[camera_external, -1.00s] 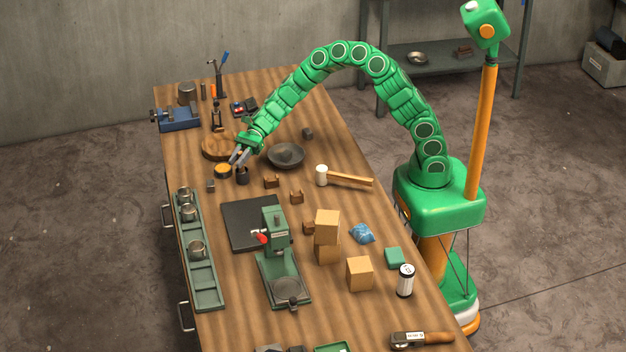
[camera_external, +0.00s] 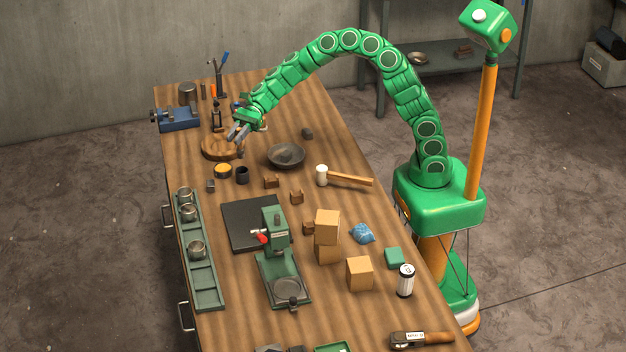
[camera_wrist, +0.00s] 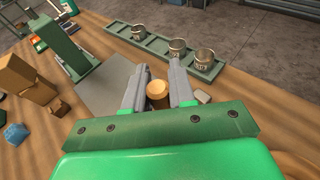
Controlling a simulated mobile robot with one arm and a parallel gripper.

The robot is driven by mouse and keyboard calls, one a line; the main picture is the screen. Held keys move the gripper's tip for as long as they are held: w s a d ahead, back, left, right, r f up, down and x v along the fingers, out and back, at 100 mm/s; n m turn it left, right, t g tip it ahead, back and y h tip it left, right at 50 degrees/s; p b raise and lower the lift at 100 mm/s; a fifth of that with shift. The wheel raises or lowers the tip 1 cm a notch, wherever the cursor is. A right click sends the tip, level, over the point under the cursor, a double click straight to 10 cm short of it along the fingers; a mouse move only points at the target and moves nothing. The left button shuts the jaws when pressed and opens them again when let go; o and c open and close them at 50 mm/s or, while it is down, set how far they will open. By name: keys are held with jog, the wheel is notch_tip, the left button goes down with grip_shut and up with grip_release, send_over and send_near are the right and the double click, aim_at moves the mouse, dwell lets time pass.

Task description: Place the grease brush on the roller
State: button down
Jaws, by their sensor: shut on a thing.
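My gripper (camera_external: 238,134) is raised over the table, near the round wooden board (camera_external: 212,153). In the wrist view its two fingers close around a tan wooden round end (camera_wrist: 157,90), which looks like the grease brush's handle. In the external view a small dark part of it hangs below the fingertips (camera_external: 240,153); the bristles are too small to make out. A dark cup (camera_external: 242,175) and a yellow-topped tin (camera_external: 223,171) stand below. I cannot tell for certain which thing is the roller.
A dark shallow bowl (camera_external: 286,156) lies right of the gripper. A mallet (camera_external: 345,178), wooden blocks (camera_external: 327,225) and a green press (camera_external: 279,265) stand nearer. A green rack (camera_external: 205,285) with metal cups lines the left edge. A blue vise (camera_external: 178,120) is at the back left.

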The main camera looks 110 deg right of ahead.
notch_tip(320, 180, up, 12)
jog(key=s+a+n+g+y, duration=0.2)
jog(key=s+a+n+g, duration=0.1)
jog(key=a, duration=1.8)
jog(key=s+a+n+g+y, duration=0.2)
jog(key=s+a+n+g, duration=0.15)
jog(key=a, duration=1.85)
jog(key=s+a+n+g, duration=0.4)
jog(key=s+a+g, duration=0.2)
jog(key=s+a, duration=1.3)
jog(key=s+a+n+g+h, duration=0.1)
jog(key=s+a+n+g, duration=0.25)
jog(key=s+a, duration=1.15)
jog(key=w+a+f, duration=0.2)
jog(key=a+f, duration=0.3)
jog(key=f, duration=0.4)
jog(key=w+a+f, duration=0.2)
jog(key=a+f, duration=0.3)
jog(key=f, duration=0.4)
jog(key=shift+w+a+f, duration=0.3)
jog(key=shift+f, duration=0.1)
